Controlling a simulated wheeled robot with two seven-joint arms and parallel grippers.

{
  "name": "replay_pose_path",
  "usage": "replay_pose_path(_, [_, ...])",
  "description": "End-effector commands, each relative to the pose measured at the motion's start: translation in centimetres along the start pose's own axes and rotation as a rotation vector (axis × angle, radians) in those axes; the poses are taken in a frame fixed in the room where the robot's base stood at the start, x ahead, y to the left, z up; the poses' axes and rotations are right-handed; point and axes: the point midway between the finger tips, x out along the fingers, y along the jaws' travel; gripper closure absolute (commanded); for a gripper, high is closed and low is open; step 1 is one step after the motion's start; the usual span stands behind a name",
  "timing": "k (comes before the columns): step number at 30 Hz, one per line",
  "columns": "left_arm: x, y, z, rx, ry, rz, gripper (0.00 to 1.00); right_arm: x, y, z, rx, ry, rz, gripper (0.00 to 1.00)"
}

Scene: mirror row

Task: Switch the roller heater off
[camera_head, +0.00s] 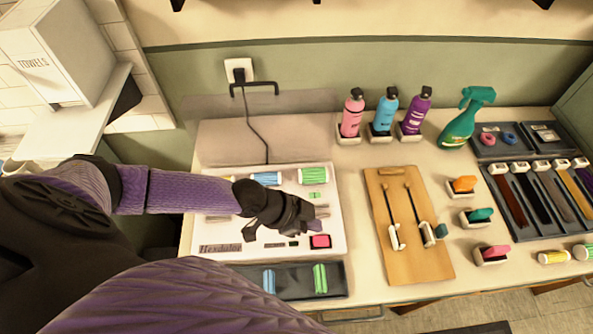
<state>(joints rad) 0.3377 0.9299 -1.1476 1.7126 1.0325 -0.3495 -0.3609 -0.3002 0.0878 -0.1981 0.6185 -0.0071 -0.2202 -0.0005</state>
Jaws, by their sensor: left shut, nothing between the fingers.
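The roller heater (325,175) is a white flat box on the counter, with a dark name label at its front left. My left gripper (322,211) is shut and empty above the heater's right part, a little behind the switch. My left arm and hand hide the heater's middle. My right gripper is out of view.
A cord runs from behind the heater to a plug in the wall socket (239,70). Right of the heater are a wooden board (410,262) with tools, several bottles, a green spray bottle (466,118) and colour trays.

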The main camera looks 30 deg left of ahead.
Motion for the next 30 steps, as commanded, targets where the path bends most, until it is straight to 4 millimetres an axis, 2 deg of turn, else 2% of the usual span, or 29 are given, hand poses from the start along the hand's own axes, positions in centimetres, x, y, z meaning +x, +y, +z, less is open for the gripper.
replay_pose_path(3, [-2.9, -0.1, -0.3, 0.002, -0.002, -0.002, 1.0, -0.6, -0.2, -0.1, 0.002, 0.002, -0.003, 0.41])
replay_pose_path(10, [-6.1, 0.0, -0.7, 0.0, 0.0, -0.001, 1.0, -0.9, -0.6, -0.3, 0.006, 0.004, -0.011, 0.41])
replay_pose_path(15, [-6.6, 0.0, -0.8, 0.0, 0.001, 0.0, 1.0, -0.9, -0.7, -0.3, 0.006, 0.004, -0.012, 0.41])
replay_pose_path(30, [-6.6, 0.0, -0.8, 0.0, 0.001, 0.0, 1.0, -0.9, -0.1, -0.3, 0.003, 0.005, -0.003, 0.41])
